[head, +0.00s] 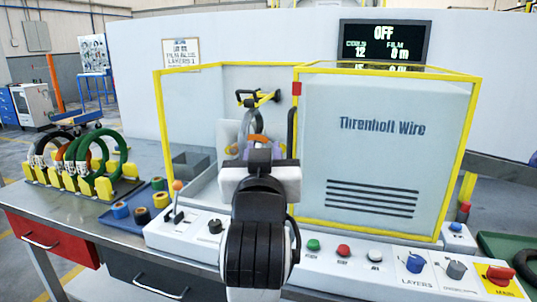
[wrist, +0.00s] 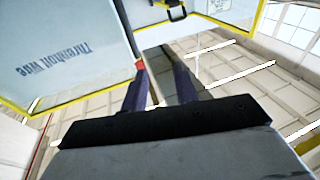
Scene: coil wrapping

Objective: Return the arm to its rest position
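My gripper (wrist: 161,78) shows in the wrist view as two purple-dark fingers standing apart, with bare background between them. In the head view my arm rises in front of the wrapping machine (head: 388,140), between its open bay and its closed right housing. My arm hides part of the bay and the middle of the control panel. In the wrist view the machine's housing (wrist: 70,60) is tilted at the left, and pale panelled surfaces fill the gap beyond the fingers. I see nothing held. An orange and grey ring shape (head: 257,130) shows inside the bay, partly hidden by my wrist.
A rack (head: 80,190) of several coloured coils stands at the left, beside a blue tray (head: 125,222) with small rolls. The control panel (head: 345,262) with buttons and knobs runs along the front. A display (head: 385,42) reads OFF. A green tray (head: 507,246) is at the right.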

